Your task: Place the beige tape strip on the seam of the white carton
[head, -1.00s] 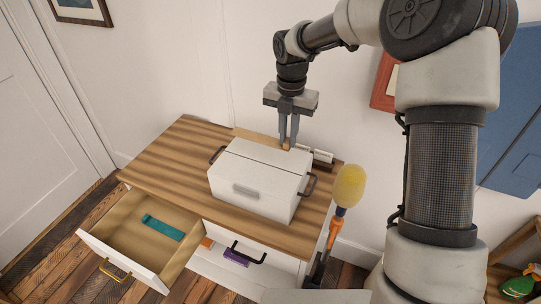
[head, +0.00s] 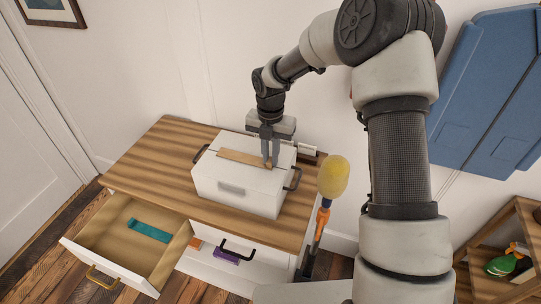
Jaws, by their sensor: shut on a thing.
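The white carton (head: 236,194) stands on the wooden top of a dresser, with a dark handle at each end and a grey label on its front. My gripper (head: 270,163) points down over the right part of the carton's top. It is shut on the right end of the beige tape strip (head: 242,157). The strip extends left from the fingers, along the carton's top. I cannot tell whether it touches the lid or hangs just above it. The strip hides most of the seam.
The dresser top (head: 150,165) is clear to the left of the carton. An open drawer (head: 107,240) holds a teal item (head: 149,231). A yellow-headed tool (head: 332,178) stands at the dresser's right edge.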

